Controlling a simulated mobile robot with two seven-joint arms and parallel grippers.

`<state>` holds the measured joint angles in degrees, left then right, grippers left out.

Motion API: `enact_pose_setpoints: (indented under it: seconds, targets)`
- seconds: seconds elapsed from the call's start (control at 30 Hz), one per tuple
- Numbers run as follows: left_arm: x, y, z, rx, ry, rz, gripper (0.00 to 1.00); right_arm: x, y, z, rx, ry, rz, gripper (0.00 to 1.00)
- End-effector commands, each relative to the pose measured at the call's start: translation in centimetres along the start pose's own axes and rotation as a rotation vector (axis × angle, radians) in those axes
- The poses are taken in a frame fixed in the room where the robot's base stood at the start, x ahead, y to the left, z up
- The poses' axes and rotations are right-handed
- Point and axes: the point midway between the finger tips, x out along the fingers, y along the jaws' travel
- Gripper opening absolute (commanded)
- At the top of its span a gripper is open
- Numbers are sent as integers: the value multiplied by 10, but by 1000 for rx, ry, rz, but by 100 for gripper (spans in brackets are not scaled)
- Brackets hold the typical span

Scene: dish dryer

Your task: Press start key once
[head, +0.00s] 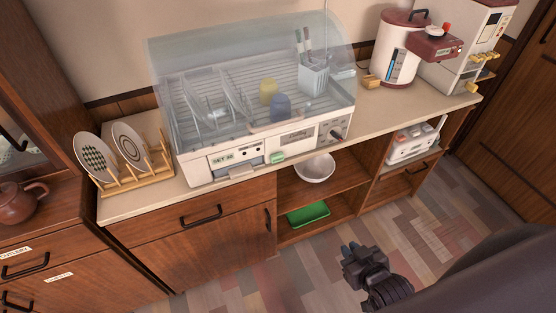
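The dish dryer (220,165) stands on the counter against the wall, under a clear curved lid. Its white front panel has a green key (277,157), a small label, and a dial (337,133) at the right end. The lettering is too small to read, so I cannot tell which part is marked start. My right gripper (351,250) is low over the floor in front of the cabinet, well below and apart from the dryer panel. It looks empty, but its fingers are too small to judge. My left gripper is out of view.
A wooden plate rack (138,178) with plates stands left of the dryer. A white and red kettle (399,50) stands to its right. The open shelf below holds a white bowl (315,168) and a green tray (308,214). The floor in front is clear.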

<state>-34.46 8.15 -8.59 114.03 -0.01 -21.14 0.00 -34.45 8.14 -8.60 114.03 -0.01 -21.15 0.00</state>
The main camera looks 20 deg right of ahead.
Motion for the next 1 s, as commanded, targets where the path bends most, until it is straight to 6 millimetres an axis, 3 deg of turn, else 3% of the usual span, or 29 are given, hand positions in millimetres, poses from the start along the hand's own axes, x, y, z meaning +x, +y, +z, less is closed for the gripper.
enact_pose_setpoints:
  seconds: [0.1, 1.0]
  targets:
    - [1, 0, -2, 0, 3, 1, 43, 0, 0, 0, 0, 0, 0, 0]
    - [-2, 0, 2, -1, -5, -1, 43, 0, 0, 0, 0, 1, 0, 0]
